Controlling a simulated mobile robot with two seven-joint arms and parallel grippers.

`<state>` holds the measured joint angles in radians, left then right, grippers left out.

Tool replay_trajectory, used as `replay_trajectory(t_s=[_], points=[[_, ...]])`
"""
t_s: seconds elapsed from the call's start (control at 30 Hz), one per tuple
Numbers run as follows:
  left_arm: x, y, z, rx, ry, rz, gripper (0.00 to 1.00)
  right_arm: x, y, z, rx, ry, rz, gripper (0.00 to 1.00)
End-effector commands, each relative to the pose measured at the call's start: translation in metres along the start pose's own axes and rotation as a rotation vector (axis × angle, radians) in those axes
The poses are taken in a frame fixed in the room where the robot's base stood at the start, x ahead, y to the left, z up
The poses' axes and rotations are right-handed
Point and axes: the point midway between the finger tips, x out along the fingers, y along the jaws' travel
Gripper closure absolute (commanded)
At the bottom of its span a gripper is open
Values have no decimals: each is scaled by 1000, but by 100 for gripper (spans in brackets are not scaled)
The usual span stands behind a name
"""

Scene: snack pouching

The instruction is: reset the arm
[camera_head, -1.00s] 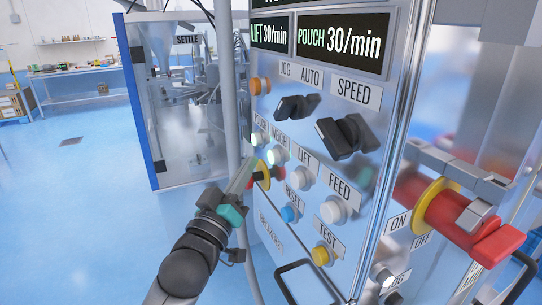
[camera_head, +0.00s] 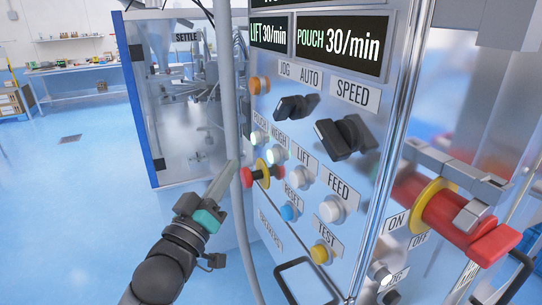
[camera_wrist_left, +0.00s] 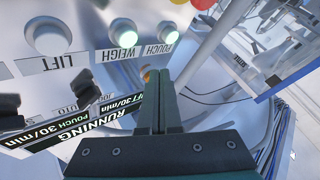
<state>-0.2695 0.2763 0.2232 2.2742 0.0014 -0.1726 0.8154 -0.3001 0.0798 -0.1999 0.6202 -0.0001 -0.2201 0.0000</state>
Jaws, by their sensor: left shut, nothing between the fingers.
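My left arm comes in from the lower left of the head view. Its gripper (camera_head: 229,172) is shut and empty, pointing up and right, to the left of the control panel (camera_head: 294,163). A red emergency button with a yellow collar (camera_head: 262,168) shows just right of the fingertips, apart from them in the picture. In the left wrist view the two closed fingers (camera_wrist_left: 160,98) lie together in front of the panel. My right gripper is not in view.
The panel carries black selector knobs (camera_head: 345,136), a blue reset button (camera_head: 289,212) and a yellow test button (camera_head: 321,253). A red rotary switch (camera_head: 462,218) sticks out at the right. The blue floor (camera_head: 75,215) at left is clear.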

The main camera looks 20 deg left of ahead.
Motion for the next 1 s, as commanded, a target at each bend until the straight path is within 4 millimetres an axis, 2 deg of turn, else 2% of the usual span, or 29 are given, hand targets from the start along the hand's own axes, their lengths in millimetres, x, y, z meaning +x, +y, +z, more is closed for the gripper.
replay_trajectory(t_s=[0.23,0.27,0.37,0.47,0.6,0.67,0.8,0.87,1.0], points=[[0,-2,2,0,-4,-3,100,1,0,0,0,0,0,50],[0,-4,6,2,-9,-8,100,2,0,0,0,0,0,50],[-3,-21,33,12,-54,-41,100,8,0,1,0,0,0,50],[-11,-51,85,39,-142,-100,100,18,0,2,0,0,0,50],[-39,-100,179,90,-312,-191,100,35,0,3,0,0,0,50],[-56,-119,218,115,-389,-224,100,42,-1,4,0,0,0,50],[-105,-156,306,172,-574,-284,100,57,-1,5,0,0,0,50],[-131,-170,342,198,-656,-305,100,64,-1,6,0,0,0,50],[-201,-195,420,258,-854,-334,100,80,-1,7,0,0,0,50]])
